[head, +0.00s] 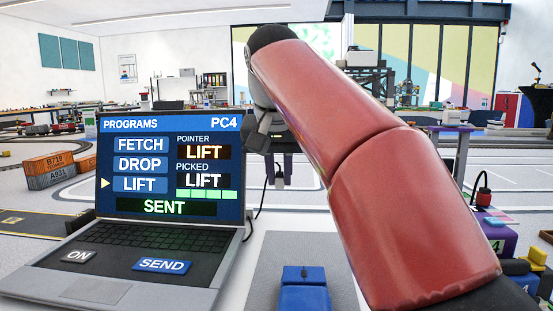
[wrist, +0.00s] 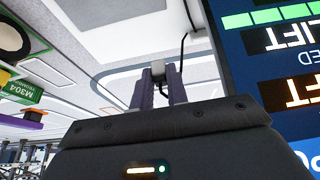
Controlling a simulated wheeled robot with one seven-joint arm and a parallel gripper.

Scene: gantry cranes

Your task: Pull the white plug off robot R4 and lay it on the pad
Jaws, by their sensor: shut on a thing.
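The white plug (wrist: 158,69) is between the fingertips of my gripper (wrist: 158,88) in the wrist view, with a black cable (wrist: 183,48) running from it. In the head view my gripper (head: 280,178) hangs down behind the laptop's right edge, shut on the plug, clear of nearby surfaces as far as I can tell. The cable runs down beside the laptop. I cannot tell which machine is robot R4.
The laptop (head: 170,200), marked PC4, stands at left; its screen reads SENT, with LIFT as pointer and picked. At right are a purple unit marked 4 (head: 494,243) and a red-and-black plug (head: 483,193). Containers (head: 55,168) stand on the floor at left.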

